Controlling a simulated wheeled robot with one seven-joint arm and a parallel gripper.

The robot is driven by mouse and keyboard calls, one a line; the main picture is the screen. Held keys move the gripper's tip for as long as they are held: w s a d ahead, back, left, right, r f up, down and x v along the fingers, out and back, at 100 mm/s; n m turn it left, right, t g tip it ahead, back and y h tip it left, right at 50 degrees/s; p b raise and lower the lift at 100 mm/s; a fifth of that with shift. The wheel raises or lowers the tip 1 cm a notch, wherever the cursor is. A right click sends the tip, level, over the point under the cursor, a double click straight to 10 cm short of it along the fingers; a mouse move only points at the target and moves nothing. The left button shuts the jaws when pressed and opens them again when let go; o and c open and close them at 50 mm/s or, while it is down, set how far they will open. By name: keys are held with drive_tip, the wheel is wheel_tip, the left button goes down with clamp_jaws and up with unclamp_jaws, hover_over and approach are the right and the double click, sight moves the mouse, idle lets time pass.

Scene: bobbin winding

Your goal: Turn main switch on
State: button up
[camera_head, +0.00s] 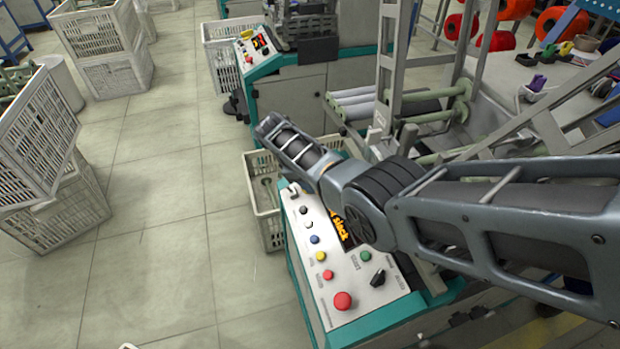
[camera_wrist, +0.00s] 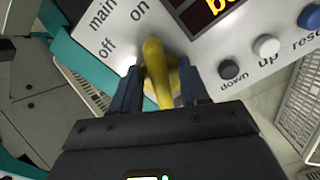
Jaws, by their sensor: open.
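The main switch (camera_wrist: 156,66) is a yellow handle on the light control panel (camera_wrist: 118,38), seen in the wrist view beside the printed words "main", "on" and "off". My gripper (camera_wrist: 160,88) is open, with one dark blue finger on each side of the yellow handle. Whether the fingers touch it I cannot tell. The handle's lower part is hidden by the hand. In the head view the control panel (camera_head: 318,292) is on a teal-edged cabinet. My arm crosses its upper end, and my fingers and the main switch cannot be made out there.
By the switch in the wrist view are a lit display (camera_wrist: 205,12), a dark "down" button (camera_wrist: 229,69), a white "up" button (camera_wrist: 267,46) and a blue button (camera_wrist: 309,17). In the head view, a red button (camera_head: 342,300) and black knob (camera_head: 378,278) are lower. Crates (camera_head: 264,208) stand nearby.

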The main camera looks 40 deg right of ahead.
drive_tip(key=shift+r, duration=0.1)
drive_tip(key=p+v, duration=0.1)
drive_tip(key=v, duration=0.6)
drive_tip(key=shift+a+r, duration=0.2)
drive_tip(key=shift+r, duration=0.1)
